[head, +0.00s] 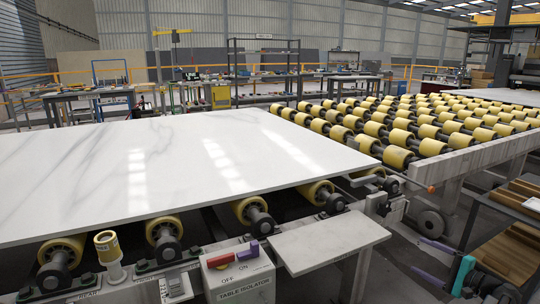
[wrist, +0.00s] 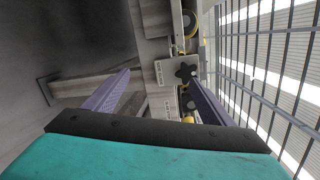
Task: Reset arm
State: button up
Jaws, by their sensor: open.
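My gripper (wrist: 160,78) is open, with its two purple fingers wide apart and nothing between them in the wrist view. Its teal body fills the bottom of that view. In the head view, part of my arm with teal and purple parts shows at the lower right, beside the roller table's corner and clear of the white slab. The white marbled stone slab (head: 190,165) lies flat on yellow rollers (head: 252,208) at the left and centre.
A grey table isolator box (head: 240,275) with a red and a purple switch stands at the front edge, beside a light ledge (head: 330,240). Bare yellow rollers (head: 400,135) fill the back right. A rack with wooden boards (head: 508,250) stands at the right edge.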

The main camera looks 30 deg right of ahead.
jog(key=w+a+f+n+g+y+p, duration=0.25)
jog(key=w+a+f, duration=0.35)
jog(key=w+a, duration=0.3)
jog(key=w+a+f+n+g+y+p, duration=0.1)
jog(key=w+a+f+n+g+p, duration=0.3)
jog(key=a, duration=0.7)
jog(key=s+a+f+m+g+y, duration=0.1)
jog(key=a+f+g, duration=0.1)
jog(key=a+f, duration=0.6)
jog(key=w+a+f+n+g+y+p, duration=0.1)
jog(key=w+a+f+n+g+p, duration=0.15)
jog(key=a, duration=1.05)
jog(key=s+a+f+n+g+h+p, duration=0.1)
jog(key=s+a+f+n+g+p, duration=0.15)
jog(key=s+a, duration=0.4)
jog(key=s+a+f+n+g+p, duration=0.2)
jog(key=s+a+f+g, duration=0.2)
jog(key=a, duration=0.6)
jog(key=s+a+n+g+h+p, duration=0.2)
jog(key=s+a+n+h, duration=0.1)
jog(key=s, duration=0.4)
jog(key=s+a+n+g+h+p, duration=0.2)
jog(key=s+a+n+h+p, duration=0.1)
jog(key=s, duration=0.5)
jog(key=shift+a+n, duration=0.45)
jog(key=shift+n, duration=0.5)
jog(key=shift+g, duration=0.25)
